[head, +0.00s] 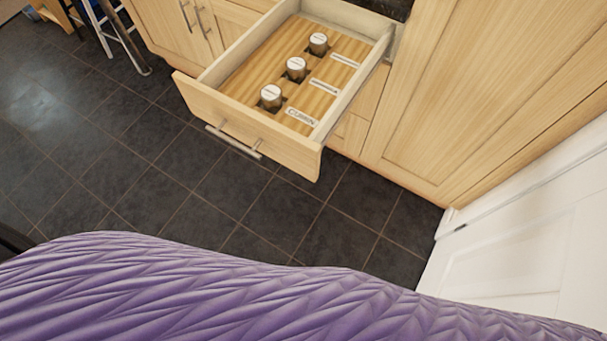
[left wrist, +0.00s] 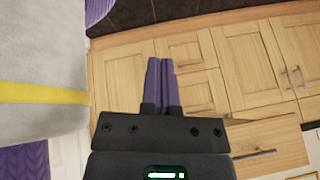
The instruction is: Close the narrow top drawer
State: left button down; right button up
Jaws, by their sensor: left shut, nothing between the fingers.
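The light wood top drawer (head: 245,125) stands pulled well out of the cabinet in the head view. It has a bar handle (head: 233,142) on its front. Inside are three round-lidded jars (head: 296,68) in a wood insert with white labels. In the left wrist view a wood drawer front with a bar handle (left wrist: 265,152) shows at lower right; it looks like the same drawer. My left gripper (left wrist: 160,62) has its purple fingers together, empty, and apart from the drawer front in that picture. Neither gripper shows in the head view, and my right gripper is in no view.
A tall wood cabinet panel (head: 480,90) stands right of the drawer, and a white panelled door (head: 520,250) is at lower right. The dark tiled floor (head: 130,150) is clear before the drawer. Ladder-like legs (head: 118,35) stand at upper left. Purple quilted material fills the bottom.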

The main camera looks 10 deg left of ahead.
aim_at(308, 167)
pick_arm(q)
jog(key=w+d+r+m+t+h+b, duration=0.35)
jog(key=w+r+m+t, duration=0.2)
jog(key=r+m, duration=0.25)
jog(key=w+d+r+m+t+h+b, duration=0.2)
jog(key=w+r+m+t+b, duration=0.2)
jog(key=w+r+m+t, duration=0.25)
jog(key=shift+m+g, duration=0.25)
jog(key=shift+g, duration=0.15)
jog(key=x, duration=0.3)
jog(key=b+x, duration=0.1)
jog(key=x, duration=0.3)
jog(key=r+x, duration=0.1)
jog(key=x, duration=0.2)
jog(key=shift+w+d+b, duration=0.1)
jog(key=shift+w+b, duration=0.05)
jog(key=shift+b, duration=0.2)
jog(key=shift+w+d, duration=0.1)
jog(key=shift+w, duration=0.2)
jog(key=shift+w+r, duration=0.1)
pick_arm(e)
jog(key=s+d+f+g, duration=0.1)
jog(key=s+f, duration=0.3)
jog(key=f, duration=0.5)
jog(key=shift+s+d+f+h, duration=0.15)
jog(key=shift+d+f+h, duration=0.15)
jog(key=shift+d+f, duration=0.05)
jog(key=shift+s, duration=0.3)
